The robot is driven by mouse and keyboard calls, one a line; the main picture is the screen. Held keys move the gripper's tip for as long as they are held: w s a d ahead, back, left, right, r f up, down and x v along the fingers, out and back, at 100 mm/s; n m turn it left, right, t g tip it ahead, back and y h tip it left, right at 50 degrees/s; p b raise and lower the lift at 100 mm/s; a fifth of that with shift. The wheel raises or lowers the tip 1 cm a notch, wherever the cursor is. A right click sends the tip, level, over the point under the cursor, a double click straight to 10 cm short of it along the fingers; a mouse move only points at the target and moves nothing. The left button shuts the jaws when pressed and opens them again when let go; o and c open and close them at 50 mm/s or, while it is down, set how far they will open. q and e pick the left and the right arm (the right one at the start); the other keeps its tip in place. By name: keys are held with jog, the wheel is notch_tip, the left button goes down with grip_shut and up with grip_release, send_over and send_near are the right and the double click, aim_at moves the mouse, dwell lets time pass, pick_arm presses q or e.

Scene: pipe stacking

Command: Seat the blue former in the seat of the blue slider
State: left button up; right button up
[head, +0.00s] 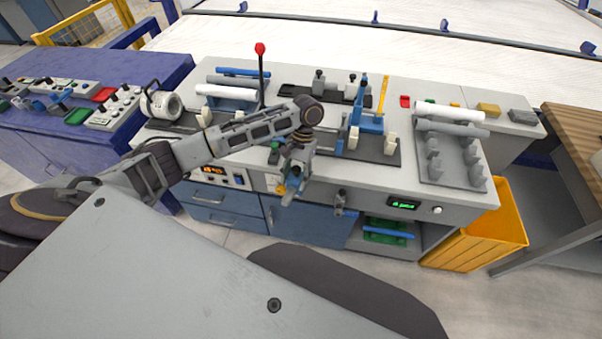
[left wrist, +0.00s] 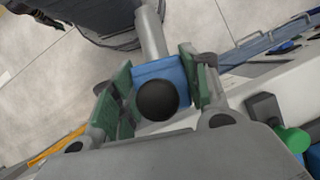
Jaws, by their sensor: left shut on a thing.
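My left gripper (head: 290,184) hangs in front of the bench's front edge, fingers pointing down. In the left wrist view its green-padded fingers (left wrist: 153,92) are shut on a blue block (left wrist: 160,73), which I take for the blue former. A dark round shape hides part of the block, and a grey bar extends beyond it. A blue fixture (head: 370,124) with an upright stands on a grey plate right of the gripper and apart from it. It looks like the blue slider; its seat cannot be made out. My right gripper is not in view.
A red-knobbed lever (head: 260,49) rises behind my left arm. White posts (head: 390,143) flank the blue fixture. A green readout (head: 403,204) is on the bench (head: 335,182) front.

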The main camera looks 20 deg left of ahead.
pick_arm(q)
jog(key=s+a+r+n+h+p, duration=0.1)
jog(key=a+r+n+p, duration=0.1)
jog(key=a+r+p, duration=0.4)
jog(key=s+a+r+n+h+p, duration=0.1)
jog(key=s+a+r+n+p, duration=0.15)
jog(key=a, duration=0.65)
jog(key=w+d+r+n+t+h, duration=0.1)
jog(key=w+d+n+t, duration=0.1)
jog(key=w+n, duration=0.3)
jog(key=w+d+r+n+t+h, duration=0.1)
jog(key=w+d+r+n+t, duration=0.1)
jog(key=w+n, duration=0.4)
jog(key=n+t, duration=0.1)
jog(key=n, duration=0.3)
jog(key=shift+d+r+h+p, duration=0.15)
jog(key=shift+d+h+p, duration=0.1)
jog(key=shift+h+p, duration=0.05)
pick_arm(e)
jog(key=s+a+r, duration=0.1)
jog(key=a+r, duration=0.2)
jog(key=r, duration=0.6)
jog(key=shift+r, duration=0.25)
pick_arm(q)
jog(key=shift+w+n+t, duration=0.1)
jog(key=shift+n+t, duration=0.3)
jog(key=shift+n, duration=0.15)
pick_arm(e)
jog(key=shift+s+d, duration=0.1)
